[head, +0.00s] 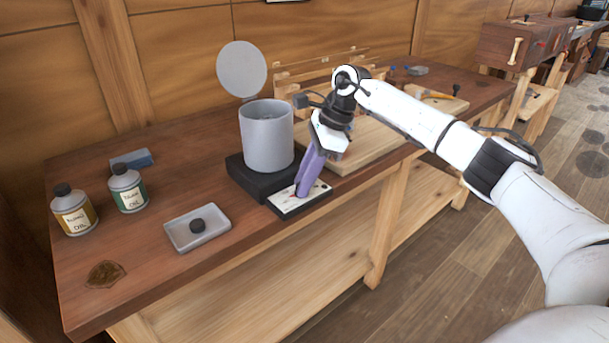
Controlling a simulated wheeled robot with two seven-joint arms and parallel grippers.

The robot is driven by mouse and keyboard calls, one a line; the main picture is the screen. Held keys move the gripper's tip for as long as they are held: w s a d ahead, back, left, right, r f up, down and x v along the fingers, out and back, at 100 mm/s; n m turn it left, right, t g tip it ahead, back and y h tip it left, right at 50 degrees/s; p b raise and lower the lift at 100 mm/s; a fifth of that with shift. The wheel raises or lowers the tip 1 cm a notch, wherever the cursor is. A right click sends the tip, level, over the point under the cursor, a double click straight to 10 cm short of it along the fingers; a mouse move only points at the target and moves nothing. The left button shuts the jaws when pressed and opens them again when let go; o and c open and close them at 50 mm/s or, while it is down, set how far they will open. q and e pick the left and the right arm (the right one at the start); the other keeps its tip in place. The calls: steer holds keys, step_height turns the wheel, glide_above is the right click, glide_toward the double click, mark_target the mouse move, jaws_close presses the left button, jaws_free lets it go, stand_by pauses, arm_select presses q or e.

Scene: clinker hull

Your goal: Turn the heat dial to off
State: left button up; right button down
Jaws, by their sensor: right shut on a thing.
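The heater is a black base (248,180) with a grey cylindrical pot (267,137) standing on it. A pale control panel (288,207) with small markings juts from the base's front, near the bench edge. My right gripper (300,192) reaches down from the right with its purple fingers at the panel. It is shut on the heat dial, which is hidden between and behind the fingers. The dial's setting cannot be read. My left gripper is not in view.
A round grey lid (242,69) stands raised behind the pot. A grey tray (197,228) holds a dark round piece (197,226). A wooden board (345,146) lies right of the pot.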

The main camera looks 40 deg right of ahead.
steer(key=shift+r+n+g, duration=0.1)
steer(key=shift+n+g, duration=0.2)
steer(key=shift+n, duration=0.5)
steer(key=shift+w+n+g, duration=0.1)
steer(key=shift+n+g, duration=0.2)
steer(key=shift+n, duration=0.5)
steer(key=shift+d, duration=0.1)
steer(key=c, duration=1.5)
jaws_free()
steer(key=v, duration=1)
steer(key=shift+d, duration=0.15)
